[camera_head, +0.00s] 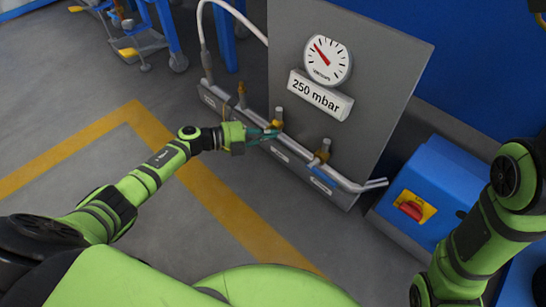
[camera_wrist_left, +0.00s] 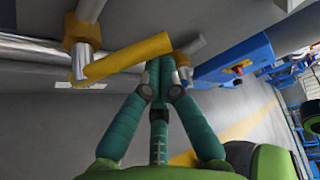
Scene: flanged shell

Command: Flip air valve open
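The air valves sit along a pipe at the foot of a grey panel (camera_head: 360,105). The middle valve (camera_head: 277,124) is brass-yellow, with another valve (camera_head: 322,152) to its right and one (camera_head: 241,95) to its left. My left gripper (camera_head: 270,134) is at the middle valve. In the left wrist view, a yellow lever (camera_wrist_left: 120,60) slants across from a brass fitting. The teal fingers (camera_wrist_left: 160,66) meet at their tips just below the lever's right end, with nothing visible between them. Whether they touch the lever is unclear. My right gripper is not in view.
A gauge (camera_head: 325,58) and a "250 mbar" sign (camera_head: 320,95) are on the panel. A white hose (camera_head: 203,35) rises at its left. A blue box with a red switch (camera_head: 411,208) stands at right. Grey floor with yellow lines (camera_head: 225,205) lies open at left.

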